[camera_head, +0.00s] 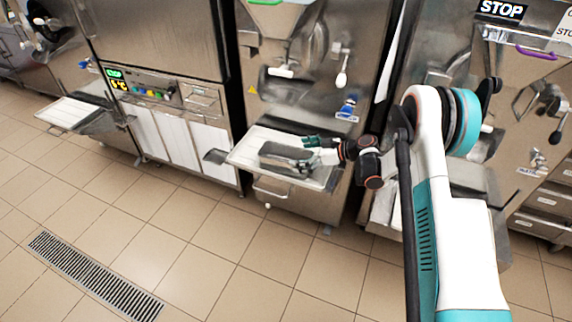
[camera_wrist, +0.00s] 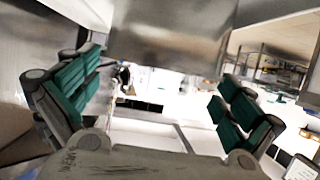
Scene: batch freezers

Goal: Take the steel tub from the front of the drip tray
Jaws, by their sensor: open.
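The steel tub (camera_head: 279,156) is a small grey rectangular container on the drip tray (camera_head: 243,150), a pale shelf at the front of the middle machine. My gripper (camera_head: 306,152) reaches in from the right. Its fingers are spread at the tub's right end, and one overlaps the tub's near right part in the picture. Contact cannot be told. In the wrist view, my gripper (camera_wrist: 157,110) has its green-padded fingers wide apart, with nothing clamped between them. A blurred steel surface fills the top middle there; I cannot tell whether it is the tub.
The middle machine's steel front (camera_head: 300,85) rises behind the tray, with a white-handled lever (camera_head: 342,78) above. Another machine with a lit panel (camera_head: 145,88) stands to the left. The tiled floor (camera_head: 200,250) in front is clear, with a drain grate (camera_head: 95,277).

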